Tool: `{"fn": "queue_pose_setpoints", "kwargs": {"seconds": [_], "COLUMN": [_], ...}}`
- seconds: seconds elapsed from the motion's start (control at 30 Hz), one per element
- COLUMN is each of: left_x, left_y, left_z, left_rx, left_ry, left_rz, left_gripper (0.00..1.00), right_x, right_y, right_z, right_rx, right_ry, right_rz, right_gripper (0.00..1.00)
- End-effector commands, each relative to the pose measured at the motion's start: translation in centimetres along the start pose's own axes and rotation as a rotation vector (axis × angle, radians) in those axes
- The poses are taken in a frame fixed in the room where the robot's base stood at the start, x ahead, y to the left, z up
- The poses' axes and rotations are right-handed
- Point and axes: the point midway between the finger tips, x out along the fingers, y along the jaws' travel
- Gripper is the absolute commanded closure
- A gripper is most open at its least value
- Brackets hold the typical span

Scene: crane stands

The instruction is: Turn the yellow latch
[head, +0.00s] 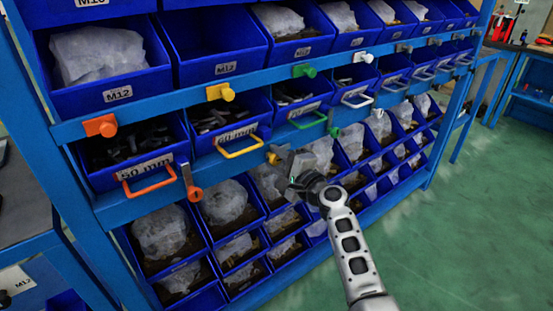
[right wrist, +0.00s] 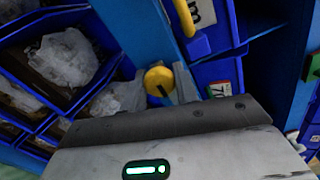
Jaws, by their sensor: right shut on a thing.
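The yellow latch (head: 272,158) sits on the lower blue rail, just below a drawer with a yellow handle (head: 241,150). My right gripper (head: 291,170) is at this latch, shut on it, reaching in from the lower right. In the right wrist view the round yellow knob of the latch (right wrist: 158,80) shows just beyond the gripper's edge, with a grey piece beside it. The yellow handle (right wrist: 184,18) is above it there. My left gripper is not in view.
An orange latch (head: 193,190) hangs from the same rail to the left, and a green latch (head: 333,130) is to the right. A yellow knob (head: 227,92) is on the rail above. Blue bins with bagged parts fill the rack. Green floor (head: 455,230) is free at right.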

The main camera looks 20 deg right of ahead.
Motion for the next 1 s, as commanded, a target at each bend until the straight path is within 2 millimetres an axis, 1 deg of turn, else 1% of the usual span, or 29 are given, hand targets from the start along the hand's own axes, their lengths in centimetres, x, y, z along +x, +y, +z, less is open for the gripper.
{"fn": "queue_pose_setpoints", "kwargs": {"seconds": [0.03, 0.07, 0.1, 0.37, 0.47, 0.57, 0.67, 0.8, 1.0], "left_x": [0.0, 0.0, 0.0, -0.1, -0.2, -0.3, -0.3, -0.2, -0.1], "left_y": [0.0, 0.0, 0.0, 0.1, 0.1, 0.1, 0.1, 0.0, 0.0], "left_z": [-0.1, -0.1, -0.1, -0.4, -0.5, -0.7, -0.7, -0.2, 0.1], "left_rx": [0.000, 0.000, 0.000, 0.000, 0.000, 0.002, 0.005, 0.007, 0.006], "left_ry": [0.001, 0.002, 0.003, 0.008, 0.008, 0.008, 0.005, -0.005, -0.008], "left_rz": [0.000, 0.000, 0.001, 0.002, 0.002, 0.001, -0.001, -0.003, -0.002], "left_gripper": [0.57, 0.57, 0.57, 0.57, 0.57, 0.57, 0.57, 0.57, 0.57], "right_x": [0.0, 0.0, 0.0, -0.1, -0.6, -1.9, -4.0, -7.5, -12.1], "right_y": [0.2, 0.2, 0.2, 0.1, 0.1, 0.1, 0.1, 0.2, 0.3], "right_z": [0.0, 0.0, 0.0, 0.0, 0.0, -0.1, -0.1, -0.1, -0.1], "right_rx": [0.001, 0.000, 0.000, -0.001, -0.002, -0.003, -0.003, -0.004, -0.002], "right_ry": [0.000, 0.000, 0.000, 0.000, 0.001, 0.002, 0.002, 0.002, 0.002], "right_rz": [0.003, 0.003, 0.003, 0.001, 0.002, 0.002, 0.003, 0.005, 0.004], "right_gripper": [0.62, 0.53, 0.48, 0.48, 0.48, 0.48, 0.48, 0.48, 0.48]}}
